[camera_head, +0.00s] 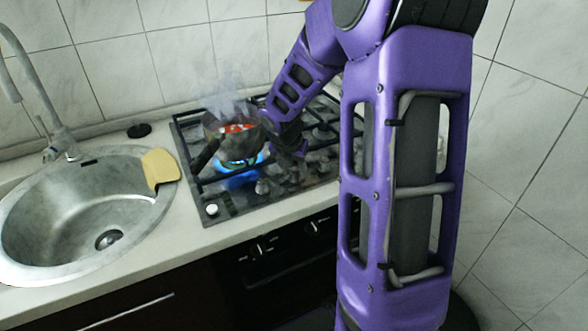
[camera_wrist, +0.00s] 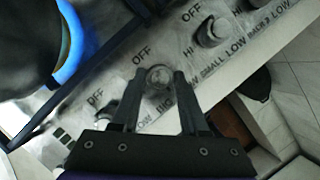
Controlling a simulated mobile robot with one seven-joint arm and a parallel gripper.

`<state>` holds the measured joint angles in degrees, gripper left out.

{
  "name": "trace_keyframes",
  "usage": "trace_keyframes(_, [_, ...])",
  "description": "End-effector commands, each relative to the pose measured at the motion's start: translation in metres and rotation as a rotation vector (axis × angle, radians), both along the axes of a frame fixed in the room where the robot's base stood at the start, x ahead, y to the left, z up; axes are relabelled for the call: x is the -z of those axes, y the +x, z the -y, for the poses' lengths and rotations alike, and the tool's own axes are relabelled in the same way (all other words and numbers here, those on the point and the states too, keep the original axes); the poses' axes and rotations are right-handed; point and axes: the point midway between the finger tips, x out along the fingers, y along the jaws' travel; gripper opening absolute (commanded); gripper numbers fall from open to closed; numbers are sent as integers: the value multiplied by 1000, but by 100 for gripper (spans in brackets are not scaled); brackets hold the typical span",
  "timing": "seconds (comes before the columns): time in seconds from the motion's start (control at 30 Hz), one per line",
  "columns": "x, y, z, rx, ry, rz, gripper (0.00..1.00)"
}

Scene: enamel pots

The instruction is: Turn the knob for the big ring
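The knob (camera_wrist: 159,77) is small, round and pale, on the hob's marked strip. In the wrist view it lies between the fingertips of my gripper (camera_wrist: 160,76), which are apart on either side of it. I cannot tell whether they touch it. In the head view my gripper (camera_head: 290,148) is low over the hob (camera_head: 222,208), right of the pot. A blue flame (camera_head: 240,163) burns under the pot.
A steaming dark pot (camera_head: 232,131) with red food stands on the lit burner, its handle pointing front-left. Another knob (camera_wrist: 212,32), near "SMALL", is to the right in the wrist view. The sink (camera_head: 85,210) and a yellow cloth-like item (camera_head: 160,167) are left.

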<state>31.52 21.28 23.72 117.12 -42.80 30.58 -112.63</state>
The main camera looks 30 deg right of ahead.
Motion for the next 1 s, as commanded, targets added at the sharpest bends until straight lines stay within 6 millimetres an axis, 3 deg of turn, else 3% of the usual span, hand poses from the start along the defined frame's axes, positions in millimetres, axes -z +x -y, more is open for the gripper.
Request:
trace_keyframes(0.03, [0, 0, 0, 0, 0, 0, 22])
trace_keyframes(0.17, [0, 0, 0, 0, 0, 0, 0])
trace_keyframes(0.57, [0, 0, -1, 52, -1, -1, 0])
trace_keyframes(1.0, [-1, 3, -3, 390, -1, 0, 0])
